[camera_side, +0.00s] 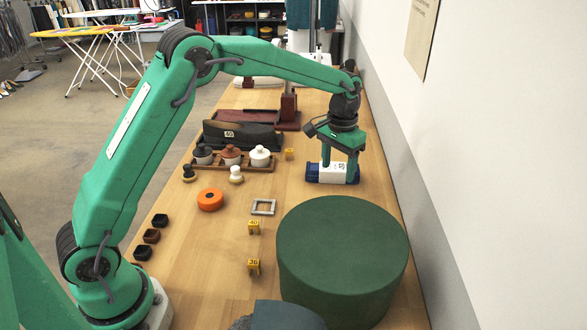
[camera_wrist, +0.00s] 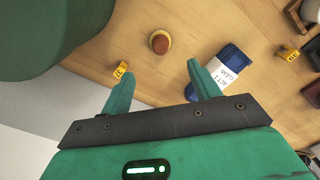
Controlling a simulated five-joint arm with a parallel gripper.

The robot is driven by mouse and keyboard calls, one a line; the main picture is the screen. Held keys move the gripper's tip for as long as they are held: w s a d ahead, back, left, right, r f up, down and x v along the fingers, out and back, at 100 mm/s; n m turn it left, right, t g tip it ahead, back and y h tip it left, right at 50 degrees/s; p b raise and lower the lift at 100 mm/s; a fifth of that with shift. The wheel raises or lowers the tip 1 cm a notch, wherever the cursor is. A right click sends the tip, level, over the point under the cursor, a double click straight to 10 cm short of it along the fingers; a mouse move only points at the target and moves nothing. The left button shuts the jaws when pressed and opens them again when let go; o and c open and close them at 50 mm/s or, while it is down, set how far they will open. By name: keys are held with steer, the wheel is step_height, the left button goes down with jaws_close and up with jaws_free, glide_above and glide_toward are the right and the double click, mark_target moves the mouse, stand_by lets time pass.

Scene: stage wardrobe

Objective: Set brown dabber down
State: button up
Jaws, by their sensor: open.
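The brown dabber (camera_wrist: 160,42) appears in the wrist view as a reddish-brown round top above a pale tan rim. It seems to stand upright on the wooden table, apart from my gripper. I cannot pick it out in the side view. My gripper (camera_wrist: 163,84) is open with nothing between its fingers, and the dabber lies just beyond the fingertips in that view.
A large green round pouf (camera_side: 342,245) stands near the dabber. The box (camera_wrist: 230,69) is close to my right finger in the wrist view. A wooden rack (camera_side: 245,167) holds lidded jars. The wall borders the table's right.

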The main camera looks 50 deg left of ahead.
steer(key=s+a+r+t, duration=0.2)
steer(key=s+r+t, duration=0.1)
steer(key=s+r, duration=1.1)
steer(key=s+a+f+t, duration=0.1)
steer(key=s+f+t, duration=0.1)
steer(key=s, duration=1.6)
steer(key=shift+a+t, duration=0.3)
steer(key=shift+a, duration=0.1)
